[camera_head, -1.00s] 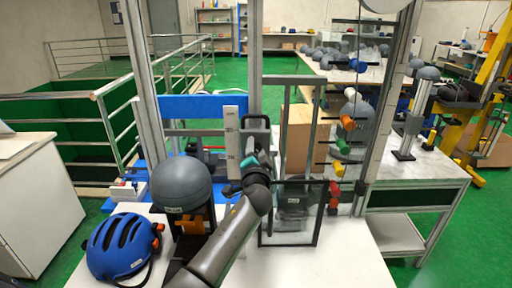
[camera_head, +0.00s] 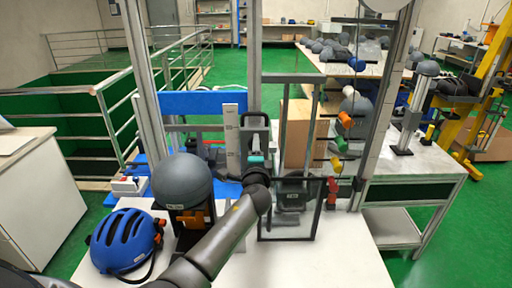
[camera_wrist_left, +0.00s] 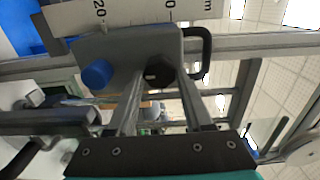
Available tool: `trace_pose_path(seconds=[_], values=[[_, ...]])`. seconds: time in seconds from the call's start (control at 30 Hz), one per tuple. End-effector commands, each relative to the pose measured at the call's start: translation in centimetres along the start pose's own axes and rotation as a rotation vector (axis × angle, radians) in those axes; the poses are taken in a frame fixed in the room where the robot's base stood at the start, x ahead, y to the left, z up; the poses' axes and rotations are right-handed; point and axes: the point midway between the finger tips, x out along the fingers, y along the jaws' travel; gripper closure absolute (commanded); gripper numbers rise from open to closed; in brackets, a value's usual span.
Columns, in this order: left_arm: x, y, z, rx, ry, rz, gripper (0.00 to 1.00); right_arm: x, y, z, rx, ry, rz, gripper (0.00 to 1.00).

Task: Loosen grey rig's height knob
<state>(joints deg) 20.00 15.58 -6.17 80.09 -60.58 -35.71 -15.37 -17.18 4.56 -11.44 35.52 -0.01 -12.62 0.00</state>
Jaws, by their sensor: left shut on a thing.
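The grey rig's carriage (camera_wrist_left: 128,45) is a grey block with a black loop handle (camera_wrist_left: 205,55) and a white ruler (camera_wrist_left: 130,12) beside it. A black knob (camera_wrist_left: 158,72) and a blue knob (camera_wrist_left: 97,75) stick out of the block. My left gripper (camera_wrist_left: 160,82) has its two fingers on either side of the black knob, shut on it; the blue knob is outside the fingers. In the head view my left gripper (camera_head: 255,148) is at the carriage, and its wrist hides the knobs. My right gripper is not in view.
A grey dome (camera_head: 182,180) on a stand and a blue helmet (camera_head: 126,241) are left of my arm. A dark-framed clear panel (camera_head: 290,222) stands at right, with coloured knobs (camera_head: 344,120) on a post behind it.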

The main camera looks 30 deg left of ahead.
Motion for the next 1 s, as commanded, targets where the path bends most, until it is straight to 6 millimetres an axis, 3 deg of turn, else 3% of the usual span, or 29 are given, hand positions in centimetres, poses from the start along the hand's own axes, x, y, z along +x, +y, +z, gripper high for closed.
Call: trace_pose_path(seconds=[0.47,0.5,0.73,1.0], values=[[0.05,-0.17,0.04,0.017,-0.001,-0.004,1.0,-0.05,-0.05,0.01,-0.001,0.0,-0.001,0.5],[0.05,-0.18,0.04,0.017,-0.001,-0.004,0.46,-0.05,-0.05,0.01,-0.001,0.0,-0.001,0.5],[0.04,-0.11,0.03,0.014,-0.001,-0.003,0.2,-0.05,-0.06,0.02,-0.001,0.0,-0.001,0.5],[-0.05,-0.04,0.01,0.013,0.0,-0.001,0.2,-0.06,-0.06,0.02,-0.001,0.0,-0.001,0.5]])
